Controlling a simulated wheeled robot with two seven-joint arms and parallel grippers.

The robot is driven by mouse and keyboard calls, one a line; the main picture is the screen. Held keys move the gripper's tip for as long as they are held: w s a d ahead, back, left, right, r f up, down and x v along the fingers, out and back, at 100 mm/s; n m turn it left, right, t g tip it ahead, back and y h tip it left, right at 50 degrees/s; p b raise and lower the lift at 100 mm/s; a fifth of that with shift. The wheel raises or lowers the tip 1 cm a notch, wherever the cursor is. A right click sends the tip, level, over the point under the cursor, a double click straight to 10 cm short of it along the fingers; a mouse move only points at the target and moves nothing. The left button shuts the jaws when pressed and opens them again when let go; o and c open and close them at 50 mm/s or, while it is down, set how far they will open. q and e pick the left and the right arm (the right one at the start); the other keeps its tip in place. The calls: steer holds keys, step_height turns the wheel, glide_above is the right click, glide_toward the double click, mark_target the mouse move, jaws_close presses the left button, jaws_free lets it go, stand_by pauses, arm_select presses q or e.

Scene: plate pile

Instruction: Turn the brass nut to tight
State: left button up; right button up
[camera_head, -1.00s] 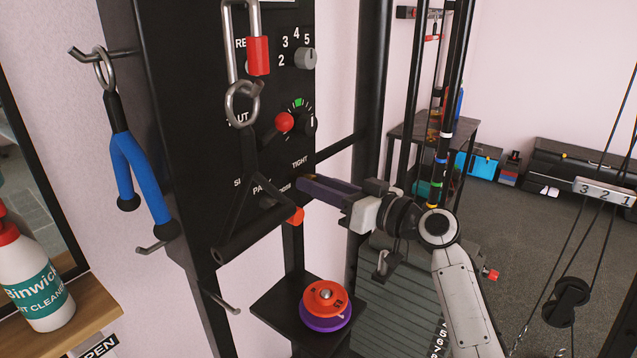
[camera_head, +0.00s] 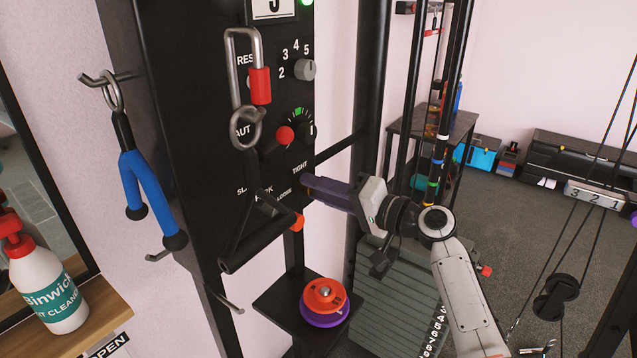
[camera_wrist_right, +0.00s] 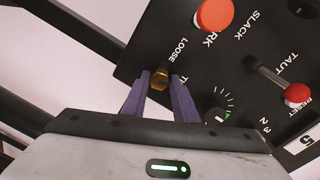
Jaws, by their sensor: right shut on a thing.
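The brass nut (camera_wrist_right: 160,79) sits on the black panel between the words LOOSE and the start of TIGHT in the right wrist view. My right gripper (camera_wrist_right: 159,84) has its two purple fingers around the nut, one on each side, and is shut on it. In the head view my right gripper (camera_head: 305,184) reaches the panel from the right, just below the TIGHT label, and its fingers hide the nut. My left gripper is not in view.
A black handle (camera_head: 255,246) hangs just left of my gripper. Orange and purple plates (camera_head: 325,297) lie on a shelf below.

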steer(key=shift+m+p, duration=0.5)
steer(key=shift+m, duration=0.9)
steer(key=shift+f, duration=0.1)
steer(key=o, duration=1.1)
steer(key=shift+c, duration=0.2)
steer(key=shift+d, duration=0.15)
steer(key=b+v, duration=0.1)
steer(key=v, duration=0.9)
